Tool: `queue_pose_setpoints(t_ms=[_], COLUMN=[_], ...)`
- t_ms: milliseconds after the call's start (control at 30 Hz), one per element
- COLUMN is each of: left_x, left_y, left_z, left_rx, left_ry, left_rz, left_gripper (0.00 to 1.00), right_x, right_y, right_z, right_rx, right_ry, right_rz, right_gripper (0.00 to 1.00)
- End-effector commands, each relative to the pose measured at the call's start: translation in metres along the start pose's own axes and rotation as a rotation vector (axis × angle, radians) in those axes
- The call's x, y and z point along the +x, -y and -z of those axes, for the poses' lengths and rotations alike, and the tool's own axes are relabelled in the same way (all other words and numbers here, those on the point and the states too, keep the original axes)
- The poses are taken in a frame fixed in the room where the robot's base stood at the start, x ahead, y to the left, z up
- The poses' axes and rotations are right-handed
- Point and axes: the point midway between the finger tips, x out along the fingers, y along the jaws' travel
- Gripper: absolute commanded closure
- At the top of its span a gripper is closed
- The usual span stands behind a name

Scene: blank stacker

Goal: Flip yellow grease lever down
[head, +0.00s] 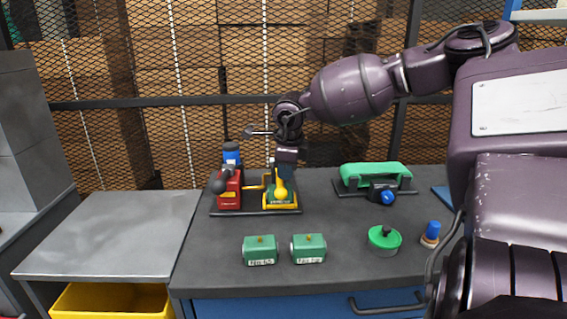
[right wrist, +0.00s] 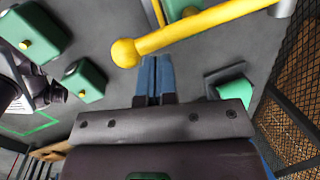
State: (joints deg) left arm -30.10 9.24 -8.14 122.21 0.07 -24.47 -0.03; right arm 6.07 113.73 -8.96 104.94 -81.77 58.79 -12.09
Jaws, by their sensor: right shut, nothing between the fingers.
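The yellow grease lever (head: 280,190) is on the right part of a dark-based fixture on the bench, above a yellow-edged base (head: 281,207). In the right wrist view the lever (right wrist: 195,30) is a yellow rod with a round ball end, running from the ball up to the right. My right gripper (head: 285,160) is just behind and above the lever in the head view. Its blue fingers (right wrist: 157,62) are shut and empty, with their tips close under the rod near the ball. I cannot tell whether they touch it. My left gripper is not in view.
A red unit (head: 229,190) with a blue cap stands left of the lever. Two green blocks (head: 260,250) (head: 309,247), a green round knob (head: 384,238) and a blue knob (head: 432,231) stand in front. A green belt unit (head: 375,176) is at right. Wire mesh (head: 180,75) closes the back.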

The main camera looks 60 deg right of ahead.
Motion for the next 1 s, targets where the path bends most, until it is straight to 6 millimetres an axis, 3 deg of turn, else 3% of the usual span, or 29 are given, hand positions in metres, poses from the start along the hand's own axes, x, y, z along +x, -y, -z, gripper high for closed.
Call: queue_pose_setpoints(t_ms=[33, 400, 633, 1000], left_x=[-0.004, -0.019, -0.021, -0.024], left_y=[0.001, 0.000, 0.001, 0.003], left_z=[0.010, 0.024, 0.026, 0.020], left_rx=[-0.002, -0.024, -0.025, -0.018], left_ry=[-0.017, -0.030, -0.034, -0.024], left_rz=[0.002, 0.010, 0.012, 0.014], left_gripper=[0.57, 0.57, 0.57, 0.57], right_x=[-0.022, -0.066, -0.076, -0.077], right_y=[0.006, -0.051, -0.070, -0.073], right_z=[0.000, 0.010, 0.013, 0.013], right_rx=[0.003, -0.003, -0.002, 0.000], right_ry=[0.017, 0.018, 0.017, 0.015], right_rz=[0.015, 0.020, 0.019, 0.019], right_gripper=[1.00, 1.00, 1.00, 1.00])
